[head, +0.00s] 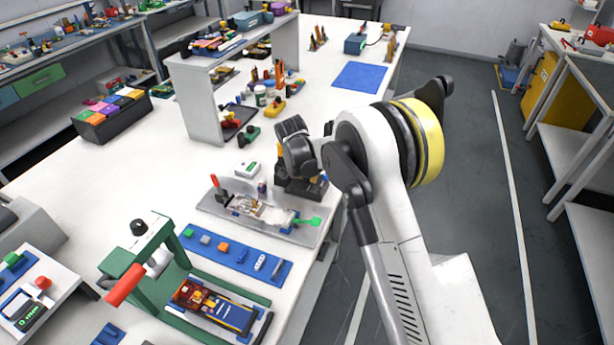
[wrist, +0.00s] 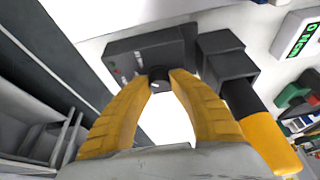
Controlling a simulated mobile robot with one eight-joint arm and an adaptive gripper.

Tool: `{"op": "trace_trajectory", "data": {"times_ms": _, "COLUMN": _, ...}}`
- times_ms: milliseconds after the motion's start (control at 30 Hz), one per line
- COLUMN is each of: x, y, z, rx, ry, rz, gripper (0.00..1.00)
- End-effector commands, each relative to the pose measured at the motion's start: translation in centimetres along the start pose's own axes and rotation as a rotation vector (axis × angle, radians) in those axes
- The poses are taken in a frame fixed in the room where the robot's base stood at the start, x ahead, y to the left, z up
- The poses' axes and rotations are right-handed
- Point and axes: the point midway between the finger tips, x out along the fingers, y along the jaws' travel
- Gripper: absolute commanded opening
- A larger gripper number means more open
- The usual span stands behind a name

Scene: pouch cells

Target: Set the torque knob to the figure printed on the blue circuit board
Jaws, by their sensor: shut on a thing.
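The torque knob (wrist: 159,86) is a small black round knob with a pale mark, on the face of a dark box (wrist: 125,60). In the wrist view my gripper (wrist: 160,76) has its two yellow fingers closed on the knob's sides. In the head view the dark box (head: 312,190) stands near the table's right edge, below my black wrist (head: 294,147), and the knob and fingertips are hidden. I cannot single out the blue circuit board with certainty, and no printed figure is legible. The knob's setting is too small to read.
A black tool with a yellow handle (wrist: 268,138) stands close beside the box. A white device with a green display (wrist: 298,36) lies beyond it. A grey fixture plate (head: 212,204), a blue parts strip (head: 205,257) and a green press (head: 165,250) are in front.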

Motion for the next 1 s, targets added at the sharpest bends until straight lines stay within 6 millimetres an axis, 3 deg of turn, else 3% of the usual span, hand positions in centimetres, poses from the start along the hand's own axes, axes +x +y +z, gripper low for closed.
{"op": "trace_trajectory", "data": {"times_ms": 667, "x": 0.07, "y": 0.04, "z": 0.06, "rx": 0.057, "ry": -0.002, "rz": 0.025, "gripper": 0.0}}
{"op": "trace_trajectory", "data": {"times_ms": 700, "x": 0.07, "y": 0.04, "z": 0.06, "rx": 0.057, "ry": -0.002, "rz": 0.025, "gripper": 0.34}}
{"op": "trace_trajectory", "data": {"times_ms": 767, "x": 0.07, "y": 0.04, "z": 0.05, "rx": 0.057, "ry": -0.001, "rz": 0.024, "gripper": 0.48}}
{"op": "trace_trajectory", "data": {"times_ms": 1000, "x": 0.03, "y": 0.02, "z": 0.02, "rx": 0.056, "ry": -0.001, "rz": 0.024, "gripper": 0.48}}
